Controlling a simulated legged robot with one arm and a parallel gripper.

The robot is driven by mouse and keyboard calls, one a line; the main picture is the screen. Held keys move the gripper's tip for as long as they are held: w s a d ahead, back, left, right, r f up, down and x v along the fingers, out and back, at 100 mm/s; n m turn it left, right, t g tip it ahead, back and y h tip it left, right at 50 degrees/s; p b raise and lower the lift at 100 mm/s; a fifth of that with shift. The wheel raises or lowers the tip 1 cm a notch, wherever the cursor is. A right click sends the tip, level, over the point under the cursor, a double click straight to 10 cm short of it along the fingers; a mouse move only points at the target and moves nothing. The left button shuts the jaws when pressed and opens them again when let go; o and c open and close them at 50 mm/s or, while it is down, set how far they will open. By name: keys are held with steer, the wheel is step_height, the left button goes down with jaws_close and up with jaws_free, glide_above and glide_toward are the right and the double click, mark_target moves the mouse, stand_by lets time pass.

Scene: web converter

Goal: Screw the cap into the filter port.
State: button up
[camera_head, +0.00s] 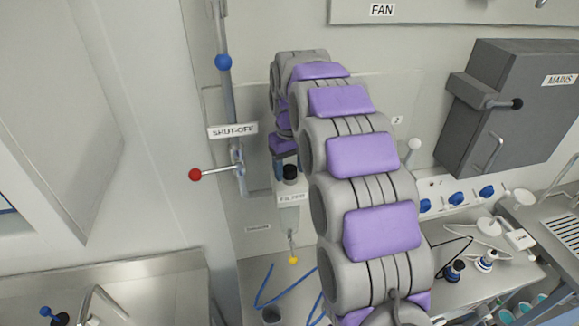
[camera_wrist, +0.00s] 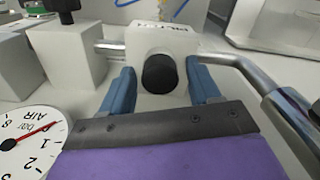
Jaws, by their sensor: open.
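A black cap (camera_head: 291,172) sits at the top of the white filter housing (camera_head: 289,218) on the wall, below the bend of my arm. In the wrist view the same black cap (camera_wrist: 159,74) stands out from the white filter body (camera_wrist: 160,37). My gripper (camera_wrist: 160,84) is open, with one blue finger to each side of the cap and a gap between each finger and the cap. In the head view my gripper is just above the cap, partly hidden by my arm. The port under the cap is hidden, so how deep the cap sits cannot be told.
A shut-off lever with a red knob (camera_head: 195,175) and a metal pipe (camera_head: 226,85) are left of the filter. A metal pipe (camera_wrist: 240,62) runs close to the right finger. A pressure gauge (camera_wrist: 28,145) is at lower left. The grey mains box (camera_head: 515,100) is at right.

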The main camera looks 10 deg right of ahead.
steer(key=shift+n, duration=0.4)
steer(key=n, duration=0.4)
steer(key=shift+d, duration=0.1)
steer(key=shift+n+p, duration=0.45)
steer(key=shift+n, duration=1.55)
steer(key=n+p, duration=0.1)
steer(key=n, duration=0.3)
steer(key=shift+w, duration=0.1)
